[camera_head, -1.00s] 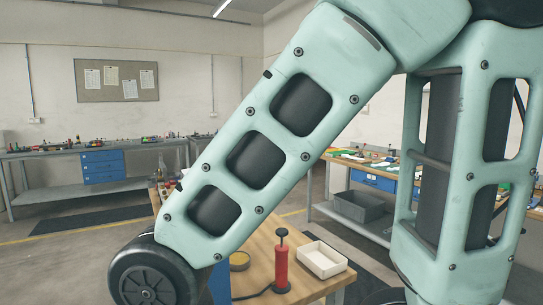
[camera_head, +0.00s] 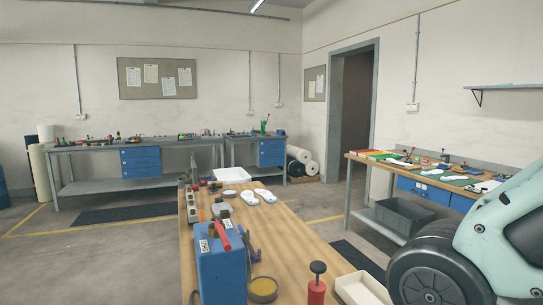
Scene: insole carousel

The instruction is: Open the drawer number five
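Blue drawers show in three places in the head view. A blue unit with several drawers (camera_head: 141,162) hangs under the left back bench. Another blue drawer unit (camera_head: 271,153) hangs under the bench in the far corner. A row of blue drawers (camera_head: 430,191) sits under the right bench top. All the drawers look shut. Their numbers are too small to read, so I cannot tell which is number five. My gripper is not in view; only part of my arm shows at the lower right.
A wooden table (camera_head: 290,240) stands close in front, with a blue machine (camera_head: 222,262), a red pump-like item (camera_head: 317,285), a white tray (camera_head: 362,289) and pale insoles (camera_head: 250,198). A grey crate (camera_head: 404,215) is on the right bench's lower shelf.

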